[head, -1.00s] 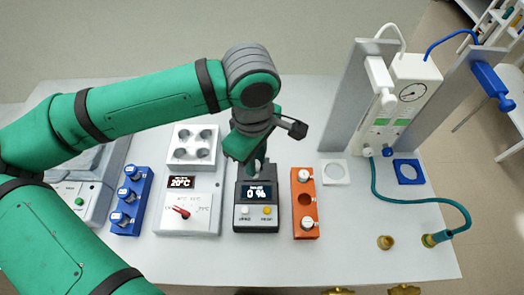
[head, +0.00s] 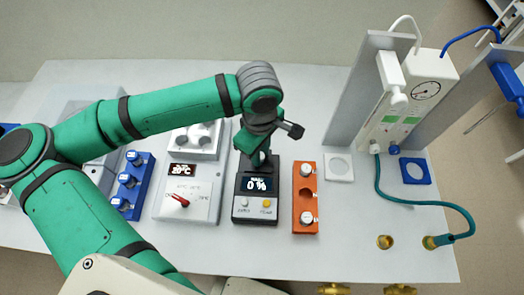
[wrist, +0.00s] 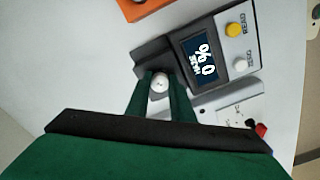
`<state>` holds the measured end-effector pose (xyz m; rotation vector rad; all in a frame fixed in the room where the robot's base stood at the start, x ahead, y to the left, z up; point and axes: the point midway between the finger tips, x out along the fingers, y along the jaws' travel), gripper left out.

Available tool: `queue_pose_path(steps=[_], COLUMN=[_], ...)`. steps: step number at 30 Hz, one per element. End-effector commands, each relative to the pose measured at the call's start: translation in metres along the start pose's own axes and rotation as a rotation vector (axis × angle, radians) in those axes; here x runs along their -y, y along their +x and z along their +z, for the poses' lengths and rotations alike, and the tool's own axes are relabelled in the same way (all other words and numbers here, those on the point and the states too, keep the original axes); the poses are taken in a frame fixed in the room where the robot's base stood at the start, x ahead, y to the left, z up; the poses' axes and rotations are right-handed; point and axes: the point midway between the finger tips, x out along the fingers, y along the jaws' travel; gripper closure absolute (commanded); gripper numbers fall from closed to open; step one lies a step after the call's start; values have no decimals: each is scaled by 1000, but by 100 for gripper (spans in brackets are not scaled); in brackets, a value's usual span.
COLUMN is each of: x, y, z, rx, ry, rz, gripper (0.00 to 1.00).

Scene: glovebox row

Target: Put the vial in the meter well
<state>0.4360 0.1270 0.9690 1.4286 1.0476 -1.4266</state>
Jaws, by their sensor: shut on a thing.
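The meter (head: 256,190) is a dark box with a blue display reading 0 % and a white and a yellow button. It also shows in the wrist view (wrist: 222,26). My gripper (wrist: 163,84) is shut on the vial, whose white cap (wrist: 160,83) shows between the two green fingers. In the wrist view the vial is at the meter's rear part, over or in the well; the well is hidden and I cannot tell how deep the vial is. In the head view my gripper (head: 261,160) is just behind the display and hides the vial's body.
An orange rack (head: 305,213) with white-capped vials stands right of the meter. A white heater block (head: 187,200) and a blue rack (head: 130,190) stand to the left. A gas unit (head: 405,105) with hoses stands at the back right.

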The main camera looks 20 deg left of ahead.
Motion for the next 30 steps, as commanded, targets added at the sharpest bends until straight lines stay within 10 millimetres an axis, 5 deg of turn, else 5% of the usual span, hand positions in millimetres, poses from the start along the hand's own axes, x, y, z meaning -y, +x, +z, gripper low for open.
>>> queue_pose_path(steps=[5, 6, 9, 20, 30], x=[0, 0, -1, -2, -2], y=[2, 3, 3, -2, -60], z=[0, 0, 2, 3, 2], rx=[0, 0, 0, -1, -5], ry=[-1, 0, 4, 9, 6], rz=[-1, 0, 0, 0, 2], gripper=[100, 77, 60, 60, 60])
